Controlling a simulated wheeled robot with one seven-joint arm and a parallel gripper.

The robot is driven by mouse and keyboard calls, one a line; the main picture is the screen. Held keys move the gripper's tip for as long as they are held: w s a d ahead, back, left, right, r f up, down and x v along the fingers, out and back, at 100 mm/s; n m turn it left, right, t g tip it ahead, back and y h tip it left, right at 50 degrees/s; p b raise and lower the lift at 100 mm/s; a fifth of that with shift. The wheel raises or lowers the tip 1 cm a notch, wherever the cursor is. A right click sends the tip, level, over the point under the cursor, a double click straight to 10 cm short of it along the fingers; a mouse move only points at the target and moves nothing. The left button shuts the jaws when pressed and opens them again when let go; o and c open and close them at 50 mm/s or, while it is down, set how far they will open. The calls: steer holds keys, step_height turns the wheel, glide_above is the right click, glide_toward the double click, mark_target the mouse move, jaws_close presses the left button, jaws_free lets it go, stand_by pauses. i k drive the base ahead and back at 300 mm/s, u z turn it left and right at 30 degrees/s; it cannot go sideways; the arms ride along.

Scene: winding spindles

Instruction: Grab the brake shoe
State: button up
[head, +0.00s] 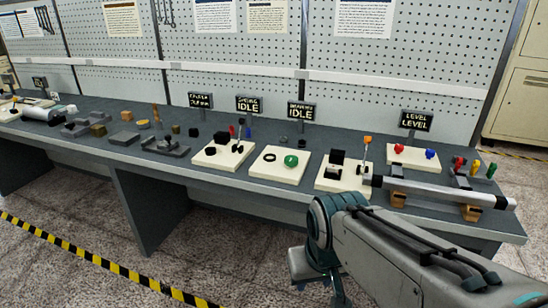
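I cannot tell for certain which part is the brake shoe. A black block (337,157) stands on a cream plate (329,184) beside an orange-topped lever (367,141). Small loose dark parts, such as a black block (193,132) and a flat dark block (124,139), lie further left on the bench. A long pale spindle (440,191) with black ends rests on two orange-brown supports at the right. My arm reaches in from the lower right, its teal joint in front of the bench. My gripper's fingertips cannot be made out.
The grey bench (250,190) runs along a pegboard wall (400,75). Other cream plates carry a green knob (291,160) and red and blue knobs. Small sign displays (301,112) stand behind them. A striped floor line (90,258) crosses the open floor at lower left.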

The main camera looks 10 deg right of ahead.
mark_target(332, 169)
steer(key=u, duration=0.2)
steer(key=i, duration=0.7)
steer(key=z, duration=0.6)
steer(key=i, duration=0.7)
steer(key=z, duration=0.6)
